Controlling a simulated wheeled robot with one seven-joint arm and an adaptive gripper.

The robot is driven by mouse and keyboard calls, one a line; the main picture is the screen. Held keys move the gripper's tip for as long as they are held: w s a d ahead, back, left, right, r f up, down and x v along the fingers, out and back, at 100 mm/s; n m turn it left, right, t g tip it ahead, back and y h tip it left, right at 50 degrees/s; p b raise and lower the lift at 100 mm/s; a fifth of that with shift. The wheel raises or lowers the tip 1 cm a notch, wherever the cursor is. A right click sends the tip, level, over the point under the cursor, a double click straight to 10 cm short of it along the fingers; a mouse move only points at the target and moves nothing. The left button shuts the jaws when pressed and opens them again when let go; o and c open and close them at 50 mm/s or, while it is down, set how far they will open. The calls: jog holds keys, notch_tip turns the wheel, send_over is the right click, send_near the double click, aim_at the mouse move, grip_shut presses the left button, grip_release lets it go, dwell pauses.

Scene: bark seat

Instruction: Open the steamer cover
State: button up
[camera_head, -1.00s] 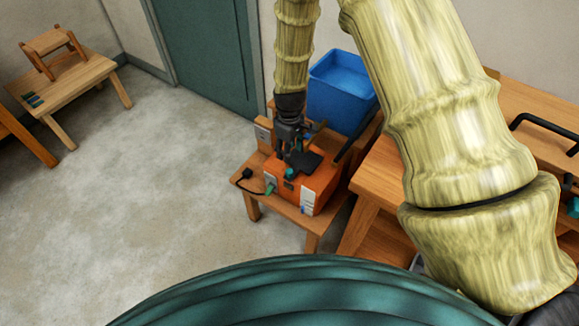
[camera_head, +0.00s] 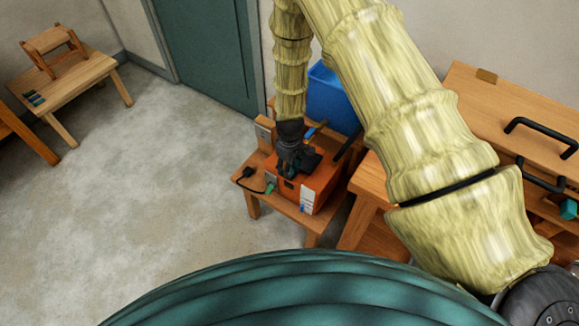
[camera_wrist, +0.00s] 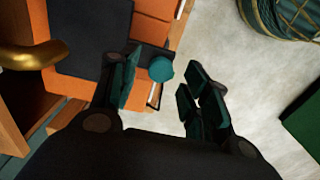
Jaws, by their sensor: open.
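The steamer looks like an orange box (camera_head: 318,190) on a small wooden table. A dark flat panel, seemingly its cover (camera_head: 312,161), lies on top; the wrist view also shows this dark panel (camera_wrist: 88,38) flat against the orange. A round teal knob (camera_wrist: 160,69) shows at the panel's near edge. My gripper (camera_head: 286,172) is low over the box's left side and hides part of it. In the wrist view my gripper (camera_wrist: 162,92) is open, with the knob between the fingers, closer to the left one. I cannot tell whether they touch.
The small table (camera_head: 255,192) carries a black plug and cable (camera_head: 245,174). A blue bin (camera_head: 332,95) stands behind the box. A wooden cabinet with black handles (camera_head: 540,130) is at right.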

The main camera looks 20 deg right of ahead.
jog(key=shift+f, duration=0.45)
jog(key=shift+c, duration=0.3)
